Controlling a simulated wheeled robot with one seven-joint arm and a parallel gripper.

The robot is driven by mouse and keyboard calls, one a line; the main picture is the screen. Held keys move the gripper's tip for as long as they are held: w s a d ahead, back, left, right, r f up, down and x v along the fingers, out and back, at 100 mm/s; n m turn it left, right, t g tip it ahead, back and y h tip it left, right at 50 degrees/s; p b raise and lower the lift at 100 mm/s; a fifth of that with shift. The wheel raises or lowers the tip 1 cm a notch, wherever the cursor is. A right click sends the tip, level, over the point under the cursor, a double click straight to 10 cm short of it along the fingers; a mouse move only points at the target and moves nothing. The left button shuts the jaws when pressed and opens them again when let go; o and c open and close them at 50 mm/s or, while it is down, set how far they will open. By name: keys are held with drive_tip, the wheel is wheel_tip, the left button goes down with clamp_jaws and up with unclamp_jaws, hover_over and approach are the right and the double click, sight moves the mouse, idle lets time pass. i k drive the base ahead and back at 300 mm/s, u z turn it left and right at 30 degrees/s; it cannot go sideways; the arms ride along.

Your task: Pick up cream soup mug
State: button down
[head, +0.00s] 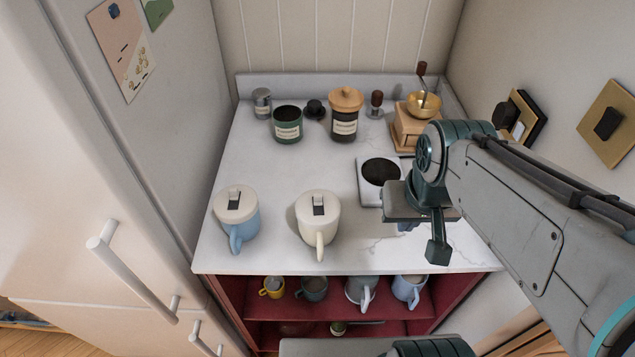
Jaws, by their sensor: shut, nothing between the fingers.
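The cream mug (318,222) stands upright on the white counter, near its front edge. It has a pale lid with a dark mark on top, and its handle points to the front. My gripper (421,214) is at the end of the arm, above the right part of the counter. It is to the right of the cream mug, apart from it, shut and empty. My wrist hides much of the fingers and part of the counter below.
A blue mug with a pale lid (237,217) stands left of the cream mug. A scale-like plate with a dark disc (380,172) lies beside my gripper. Jars (345,115) and a grinder (412,125) stand behind. Several mugs (361,293) are on the red shelf below. A fridge (160,130) borders the left.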

sight(319, 225)
drive_tip(key=k, duration=0.5)
drive_tip(key=z, duration=2.85)
drive_tip(key=k, duration=1.25)
drive_tip(key=u, duration=1.65)
drive_tip(key=i, duration=0.5)
drive_tip(key=u, duration=0.05)
